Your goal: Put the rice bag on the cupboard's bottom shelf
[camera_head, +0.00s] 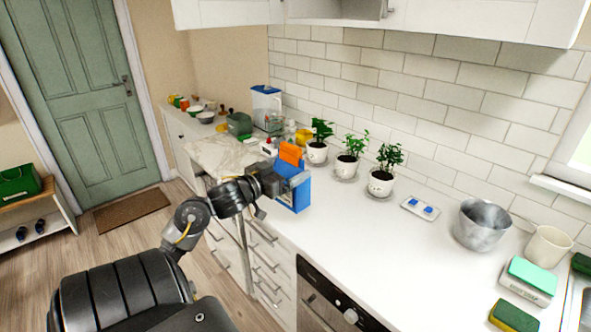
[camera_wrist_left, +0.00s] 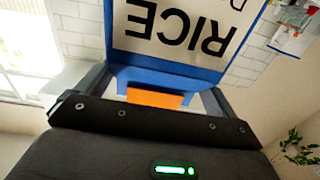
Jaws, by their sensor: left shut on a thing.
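The rice bag (camera_head: 294,193) is blue with an orange top, above or at the white counter's left part; I cannot tell whether it touches the counter. My left gripper (camera_head: 279,183) is shut on the bag near its top. In the left wrist view the bag (camera_wrist_left: 185,25) shows a white label reading RICE, and the orange part (camera_wrist_left: 155,98) lies between the fingers. A white wall cupboard (camera_head: 228,12) is at the top of the head view. A grey opening (camera_head: 333,9) shows in it, mostly cut off, so its shelves are hidden. My right gripper is not in view.
Three potted plants (camera_head: 381,184) stand along the tiled wall. A water jug (camera_head: 266,106) stands farther back. The counter's middle is clear.

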